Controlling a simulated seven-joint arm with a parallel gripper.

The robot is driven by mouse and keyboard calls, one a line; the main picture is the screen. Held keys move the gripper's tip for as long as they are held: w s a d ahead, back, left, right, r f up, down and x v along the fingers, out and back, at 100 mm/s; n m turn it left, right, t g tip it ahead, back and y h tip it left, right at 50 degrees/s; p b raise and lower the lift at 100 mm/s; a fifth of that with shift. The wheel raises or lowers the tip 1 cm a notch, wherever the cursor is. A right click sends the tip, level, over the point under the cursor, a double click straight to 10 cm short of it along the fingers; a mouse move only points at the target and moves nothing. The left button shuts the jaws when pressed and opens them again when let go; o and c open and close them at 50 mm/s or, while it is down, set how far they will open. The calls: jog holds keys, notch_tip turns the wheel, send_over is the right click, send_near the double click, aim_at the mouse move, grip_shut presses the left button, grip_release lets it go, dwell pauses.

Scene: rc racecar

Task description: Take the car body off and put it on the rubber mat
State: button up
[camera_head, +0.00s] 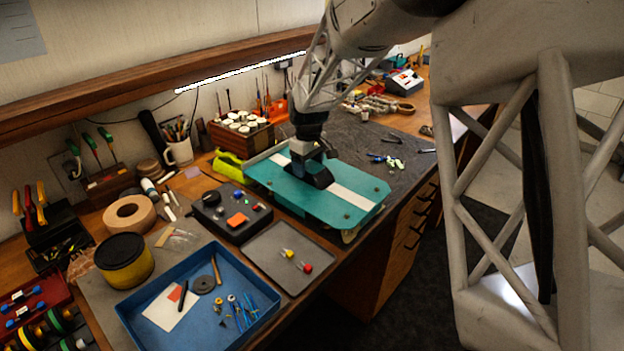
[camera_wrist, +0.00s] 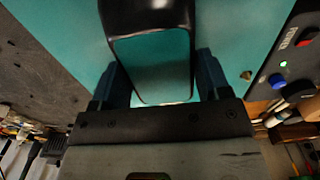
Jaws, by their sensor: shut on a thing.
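The car body (camera_head: 345,199) is a teal panel with a white stripe and a dark raised cabin. It lies roughly level across the middle of the bench. My gripper (camera_head: 315,177) is over its middle, pointing down. In the wrist view, the fingers of my gripper (camera_wrist: 158,80) close on both sides of the dark-framed cabin (camera_wrist: 150,60). Dark parts show under the body's near right edge; whether it rests on them or is lifted is unclear. A dark grey mat (camera_head: 390,135) lies behind and right of the body, probably the rubber mat.
A black box with buttons (camera_head: 232,212), a grey tray (camera_head: 292,262) and a blue tray (camera_head: 137,310) of small parts stand left and in front. Pliers (camera_head: 386,160) lie on the dark mat. A rack of pots (camera_head: 240,132) stands behind. The bench edge is close on the right.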

jog(key=shift+r, duration=0.4)
dwell(0.5)
jog(key=shift+r, duration=2.3)
jog(key=shift+w+d+r, duration=0.3)
jog(key=shift+w, duration=0.05)
jog(key=w+d+r+n, duration=0.1)
jog(key=w+d+r, duration=0.4)
jog(key=w+d, duration=0.3)
jog(key=w+d+f, duration=0.2)
jog(key=w+d, duration=0.3)
jog(key=w, duration=0.3)
jog(key=w+d+f+m, duration=0.1)
jog(key=w+d+f, duration=0.1)
jog(key=w+d, duration=0.4)
jog(key=shift+w+d+f, duration=0.15)
jog(key=shift+w+d, duration=0.1)
jog(key=shift+w, duration=1)
